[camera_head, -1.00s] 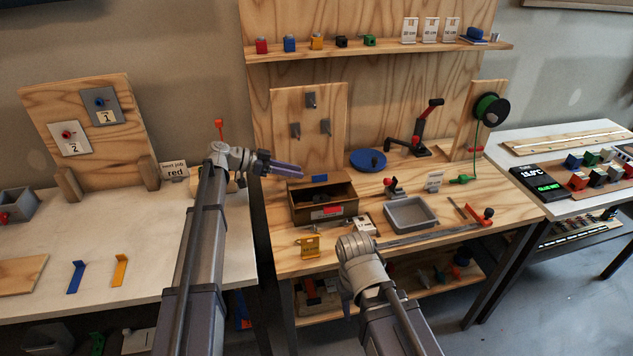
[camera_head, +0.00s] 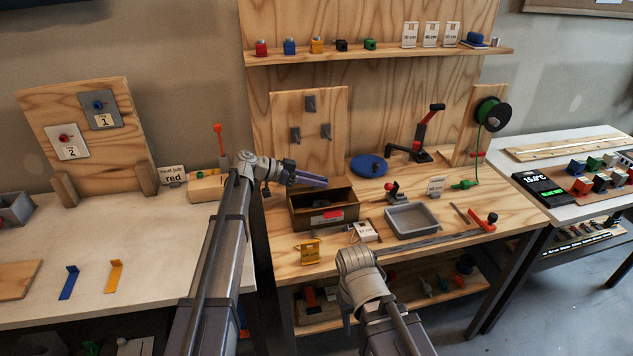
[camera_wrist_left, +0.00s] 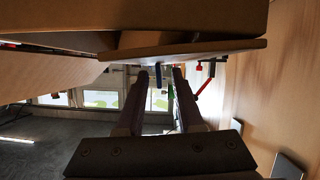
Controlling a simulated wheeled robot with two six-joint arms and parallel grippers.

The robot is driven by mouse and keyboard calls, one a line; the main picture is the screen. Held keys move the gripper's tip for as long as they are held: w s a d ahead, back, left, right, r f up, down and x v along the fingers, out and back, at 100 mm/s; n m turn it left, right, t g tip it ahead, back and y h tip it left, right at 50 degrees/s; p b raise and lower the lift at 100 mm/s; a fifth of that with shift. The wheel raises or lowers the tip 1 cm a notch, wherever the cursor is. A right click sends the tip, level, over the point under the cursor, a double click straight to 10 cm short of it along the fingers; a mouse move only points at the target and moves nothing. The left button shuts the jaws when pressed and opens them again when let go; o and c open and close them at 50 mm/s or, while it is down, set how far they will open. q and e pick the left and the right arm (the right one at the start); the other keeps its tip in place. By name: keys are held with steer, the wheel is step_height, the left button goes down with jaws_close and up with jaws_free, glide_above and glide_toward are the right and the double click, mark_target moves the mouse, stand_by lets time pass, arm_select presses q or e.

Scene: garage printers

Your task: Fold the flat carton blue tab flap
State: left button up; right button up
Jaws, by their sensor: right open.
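The brown carton (camera_head: 347,213) stands on the wooden workbench, its top at least partly open and its inside dark. A red tab (camera_head: 333,214) shows on its front. The blue tab flap is not clearly visible in the head view; my left gripper covers the carton's back edge. My left gripper (camera_head: 318,181) is over that back edge with its fingers pointing right. In the left wrist view its fingers (camera_wrist_left: 158,95) are apart, with a brown board edge (camera_wrist_left: 190,50) just above them. My right gripper (camera_head: 350,303) is open, low before the bench front, its fingertips unclear.
A long grey bar (camera_head: 430,242) lies along the bench front.

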arm_select(q)
jaws_close()
stand_by(0.3)
steer(key=shift+w+a+r+n+g, duration=0.15)
steer(key=shift+w+r+n+g, duration=0.5)
steer(key=shift+n, duration=0.25)
steer(key=shift+w+a+r+n+g+h, duration=0.2)
steer(key=shift+w+n+g+h, duration=0.15)
steer(key=shift+n, duration=0.35)
steer(key=shift+w+a+r+n+g+h, duration=0.15)
steer(key=shift+w+n+g+h, duration=0.2)
steer(key=shift+n, duration=0.35)
steer(key=shift+d, duration=0.1)
steer(key=shift+s, duration=0.1)
steer(key=shift+o, duration=0.2)
jaws_free()
